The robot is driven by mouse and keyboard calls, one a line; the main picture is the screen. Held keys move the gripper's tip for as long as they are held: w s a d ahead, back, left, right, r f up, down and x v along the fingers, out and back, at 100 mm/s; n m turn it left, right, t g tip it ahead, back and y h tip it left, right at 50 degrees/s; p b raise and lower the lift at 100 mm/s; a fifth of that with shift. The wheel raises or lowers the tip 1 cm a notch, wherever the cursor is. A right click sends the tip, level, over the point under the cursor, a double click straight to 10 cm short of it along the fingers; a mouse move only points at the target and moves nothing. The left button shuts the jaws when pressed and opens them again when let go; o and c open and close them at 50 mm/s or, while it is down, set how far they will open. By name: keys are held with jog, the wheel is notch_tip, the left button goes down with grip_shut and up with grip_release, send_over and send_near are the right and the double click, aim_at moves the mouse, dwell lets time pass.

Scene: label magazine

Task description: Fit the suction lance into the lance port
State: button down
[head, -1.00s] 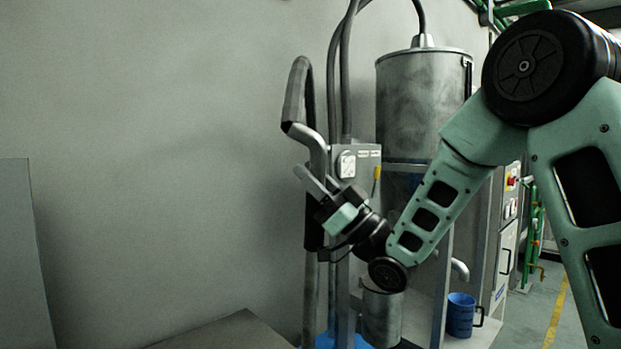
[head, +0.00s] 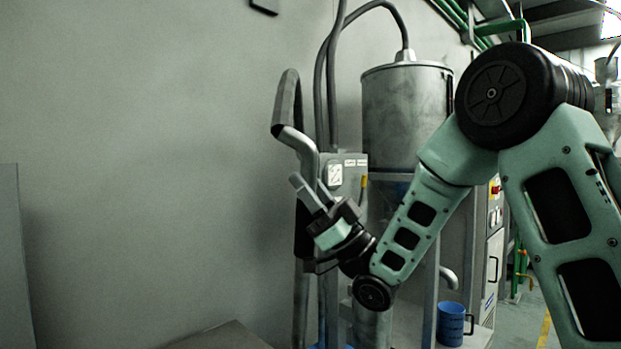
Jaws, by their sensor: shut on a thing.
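The suction lance (head: 304,146) is a bent grey metal tube, upright in the middle of the head view. My gripper (head: 312,192) is shut on the lance below the bend. The gripper and wrist hide part of the tube, and its lower end is not clear. I cannot make out the lance port.
A grey metal hopper (head: 405,115) stands behind my arm, with a hose on its lid. A grey switch box (head: 345,175) is close behind the gripper. A blue mug (head: 451,322) stands low at right. A dark surface (head: 222,338) lies at bottom left.

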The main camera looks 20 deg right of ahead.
aim_at(302, 291)
jog(key=w+f+m+g+h+b, duration=0.1)
jog(key=w+f+h, duration=0.4)
jog(key=f, duration=0.8)
jog(key=w+f+m+g+h+b, duration=0.1)
jog(key=w+f+m+h+b, duration=0.2)
jog(key=f, duration=1)
jog(key=shift+w+f+m+h+b, duration=0.35)
jog(key=shift+w+m+h, duration=1.1)
jog(key=shift+h, duration=1.25)
jog(key=shift+r, duration=0.1)
jog(key=shift+w+r+p, duration=0.2)
jog(key=shift+r+p, duration=1.45)
jog(key=shift+r, duration=0.5)
